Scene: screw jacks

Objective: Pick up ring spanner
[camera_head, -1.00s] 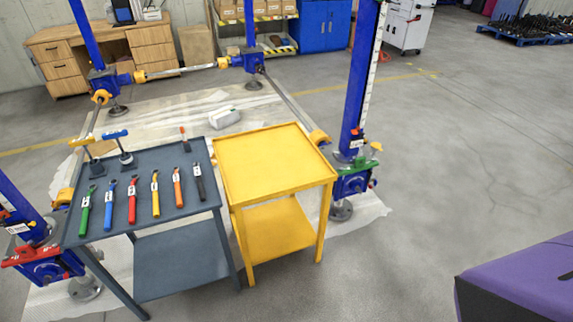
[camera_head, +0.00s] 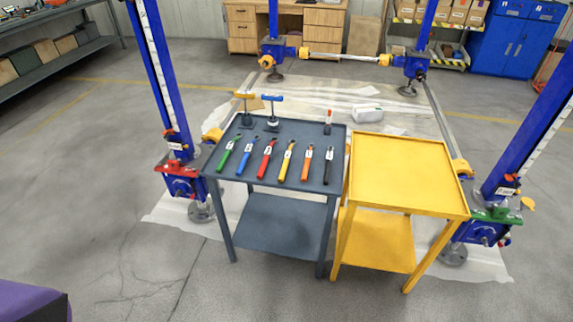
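Several spanners lie in a row on the top of a dark grey-blue table (camera_head: 241,179). From left to right they are green (camera_head: 227,155), blue (camera_head: 246,159), red (camera_head: 266,159), yellow (camera_head: 287,160), orange (camera_head: 307,163) and black (camera_head: 328,166). Each has a small white label. At this size I cannot tell which of them is a ring spanner. Neither of my grippers shows in the head view.
An empty yellow table (camera_head: 400,165) stands right of the grey-blue one. Two T-handled tools (camera_head: 272,120) stand at the back. The floor in front is clear.

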